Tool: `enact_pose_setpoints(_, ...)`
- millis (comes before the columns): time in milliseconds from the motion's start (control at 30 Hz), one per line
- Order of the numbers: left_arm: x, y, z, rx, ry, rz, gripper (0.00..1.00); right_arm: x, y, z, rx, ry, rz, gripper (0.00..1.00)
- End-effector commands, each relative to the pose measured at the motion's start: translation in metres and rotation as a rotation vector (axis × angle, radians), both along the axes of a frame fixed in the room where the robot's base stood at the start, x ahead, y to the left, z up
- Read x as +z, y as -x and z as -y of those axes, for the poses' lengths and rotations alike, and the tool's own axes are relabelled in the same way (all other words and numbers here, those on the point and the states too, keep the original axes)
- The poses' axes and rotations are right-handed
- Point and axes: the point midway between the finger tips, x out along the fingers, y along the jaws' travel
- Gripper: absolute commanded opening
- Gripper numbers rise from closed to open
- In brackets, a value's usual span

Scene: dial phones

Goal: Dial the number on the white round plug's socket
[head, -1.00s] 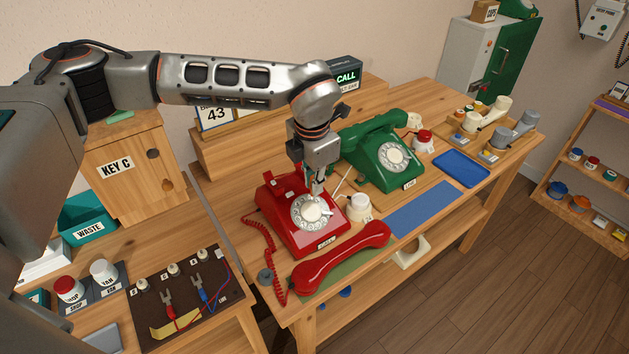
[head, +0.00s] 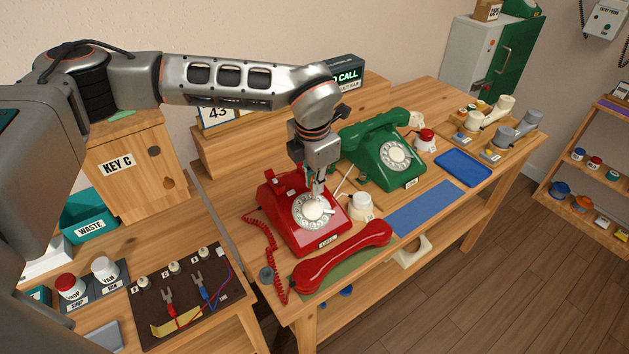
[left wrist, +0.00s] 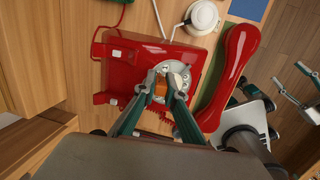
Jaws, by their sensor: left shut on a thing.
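The red phone (head: 280,218) stands on the table, its white dial (head: 301,223) facing up. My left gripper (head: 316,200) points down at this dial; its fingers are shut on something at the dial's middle. An orange-brown patch shows between the fingertips (left wrist: 161,86) in the left wrist view, and the fingers hide part of the dial. The red handset (head: 340,258) lies off the hook in front of it. A white round piece (head: 360,205) with a small tag sits right of the phone; the tag is too small to read surely. My right gripper (left wrist: 297,88) shows at the wrist view's right edge, fingers apart.
A green phone (head: 382,150) stands behind, with a red round piece (head: 425,138) beside it. A brown board (head: 190,298) with several pegs and red and blue leads lies at the front left. A blue mat (head: 423,207) lies bare at the right.

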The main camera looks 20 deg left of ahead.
Motion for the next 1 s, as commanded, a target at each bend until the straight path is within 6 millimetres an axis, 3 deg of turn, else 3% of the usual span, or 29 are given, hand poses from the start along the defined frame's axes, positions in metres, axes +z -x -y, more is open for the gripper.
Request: enact_pose_setpoints(1000,-0.0091,-0.0028,-0.0001,-0.001,0.000,0.000,0.01,-0.0033,0.0001,-0.0002,-0.001,-0.001,0.000,0.51)
